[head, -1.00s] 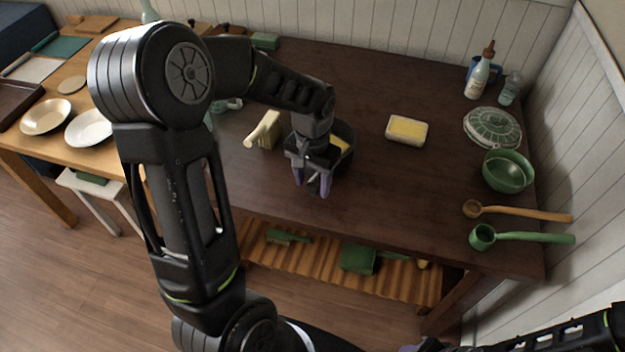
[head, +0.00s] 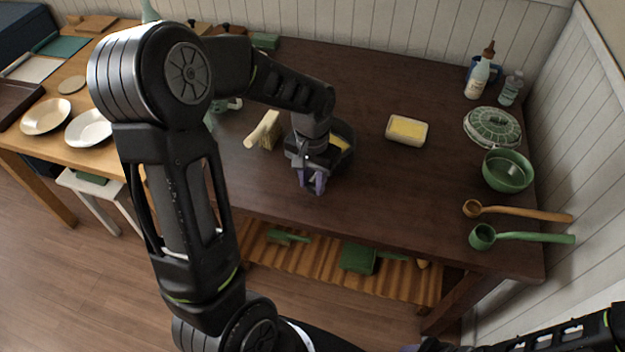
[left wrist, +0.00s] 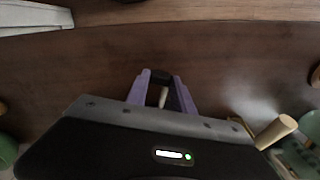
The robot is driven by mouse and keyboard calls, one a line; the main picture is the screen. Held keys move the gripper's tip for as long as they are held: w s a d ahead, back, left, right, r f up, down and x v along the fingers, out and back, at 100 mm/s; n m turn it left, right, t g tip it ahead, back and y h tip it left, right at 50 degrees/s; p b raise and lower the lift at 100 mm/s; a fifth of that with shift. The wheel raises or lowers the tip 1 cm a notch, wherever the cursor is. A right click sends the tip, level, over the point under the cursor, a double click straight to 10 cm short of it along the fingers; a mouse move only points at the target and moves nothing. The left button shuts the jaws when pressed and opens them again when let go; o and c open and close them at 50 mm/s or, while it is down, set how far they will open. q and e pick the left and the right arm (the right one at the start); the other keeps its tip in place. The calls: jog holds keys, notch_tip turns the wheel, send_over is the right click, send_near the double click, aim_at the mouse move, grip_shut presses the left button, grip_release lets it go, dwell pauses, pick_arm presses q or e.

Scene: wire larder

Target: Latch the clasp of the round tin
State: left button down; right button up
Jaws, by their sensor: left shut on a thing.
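The round tin (head: 347,135) is a dark round body on the brown table, mostly hidden behind my left gripper, with some yellow showing at its right. My left gripper (head: 313,187) points down at the tin's near side, its purple fingers close together. In the left wrist view, the gripper (left wrist: 160,88) has a small pale piece (left wrist: 163,97) between its fingers, with a dark part just beyond. I take the pale piece to be the clasp, but cannot see whether it is latched. Only part of my right arm shows, at the bottom right of the head view.
A butter dish (head: 407,129) is right of the tin, and a cream block-like item (head: 266,132) is close on its left. Green bowls (head: 507,171), a ladle (head: 483,236), a wooden spoon (head: 520,213) and bottles (head: 479,77) line the right side. The table's front middle is clear.

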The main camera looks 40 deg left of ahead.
pick_arm(q)
jog(key=shift+a+m, duration=0.1)
jog(key=shift+m, duration=0.2)
jog(key=m, duration=0.1)
jog(key=a+m, duration=0.1)
jog(key=shift+s+a+m, duration=0.15)
jog(key=shift+a+m, duration=0.1)
jog(key=shift+m, duration=0.15)
jog(key=m, duration=0.1)
jog(key=a+m, duration=0.1)
jog(key=m, duration=0.1)
jog(key=shift+a+m+p, duration=0.3)
jog(key=shift+p, duration=0.1)
jog(key=m, duration=0.1)
jog(key=a+m, duration=0.1)
jog(key=shift+w+a+m, duration=0.1)
jog(key=shift+w+m, duration=0.3)
jog(key=shift+w+a+m+p, duration=0.15)
jog(key=shift+w+a+m, duration=0.1)
jog(key=shift+m, duration=0.5)
jog(key=shift+w+a+m+p, duration=0.2)
jog(key=shift+a+m, duration=0.05)
jog(key=shift+m, duration=0.45)
jog(key=shift+w+a+m+p, duration=0.15)
jog(key=shift+w+a+m, duration=0.1)
jog(key=shift+m, duration=0.5)
jog(key=c, duration=1.1)
grip_release()
jog(key=shift+s+d, duration=0.1)
